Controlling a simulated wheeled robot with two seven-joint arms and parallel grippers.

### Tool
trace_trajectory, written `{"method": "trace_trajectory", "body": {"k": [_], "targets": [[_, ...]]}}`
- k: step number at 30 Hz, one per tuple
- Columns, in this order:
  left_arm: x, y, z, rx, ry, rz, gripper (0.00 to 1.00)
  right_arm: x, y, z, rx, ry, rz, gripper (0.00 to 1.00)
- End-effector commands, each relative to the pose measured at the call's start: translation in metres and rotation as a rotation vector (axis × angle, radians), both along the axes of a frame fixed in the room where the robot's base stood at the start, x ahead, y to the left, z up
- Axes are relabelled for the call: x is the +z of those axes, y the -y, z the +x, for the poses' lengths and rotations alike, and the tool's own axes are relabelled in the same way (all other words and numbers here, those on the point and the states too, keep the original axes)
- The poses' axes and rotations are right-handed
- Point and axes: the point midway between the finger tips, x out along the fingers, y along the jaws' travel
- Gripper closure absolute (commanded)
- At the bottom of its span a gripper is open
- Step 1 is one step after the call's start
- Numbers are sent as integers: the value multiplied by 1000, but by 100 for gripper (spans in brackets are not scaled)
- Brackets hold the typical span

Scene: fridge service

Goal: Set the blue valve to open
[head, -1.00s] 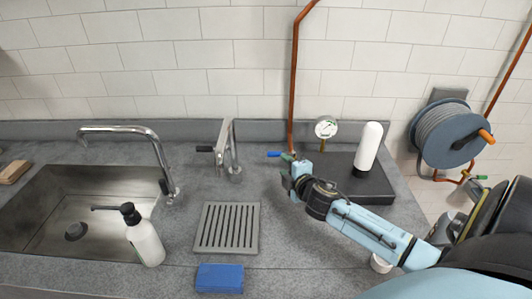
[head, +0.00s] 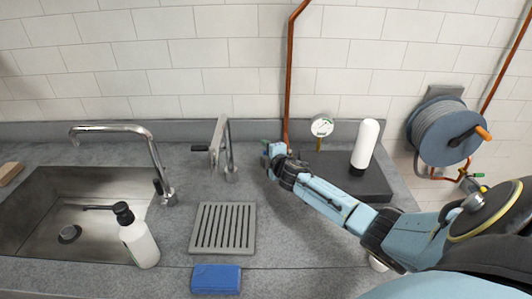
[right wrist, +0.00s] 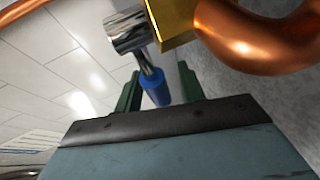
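The blue valve handle (right wrist: 157,90) shows in the right wrist view as a blue grip on a metal stem. The stem joins a chrome fitting (right wrist: 127,30) and a brass body (right wrist: 172,20). My right gripper (right wrist: 160,88) is open, with its green fingers on either side of the blue handle; it does not look clamped. In the head view my right gripper (head: 268,151) is at the foot of the copper pipe (head: 288,85) and hides the handle. My left gripper is not in view.
A tap (head: 229,160) with a black lever is to the left. The drain grate (head: 223,228) and blue sponge (head: 216,279) lie in front.

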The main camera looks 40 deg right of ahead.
Motion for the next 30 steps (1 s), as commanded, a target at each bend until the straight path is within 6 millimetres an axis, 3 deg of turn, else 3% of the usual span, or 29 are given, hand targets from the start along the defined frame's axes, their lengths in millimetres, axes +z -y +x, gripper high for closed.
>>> {"method": "trace_trajectory", "body": {"k": [8,17,30], "targets": [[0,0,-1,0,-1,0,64,0,0,1,0,0,0,61],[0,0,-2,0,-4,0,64,0,0,1,0,0,0,100],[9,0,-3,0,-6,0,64,2,-4,-4,91,-3,-5,100]]}}
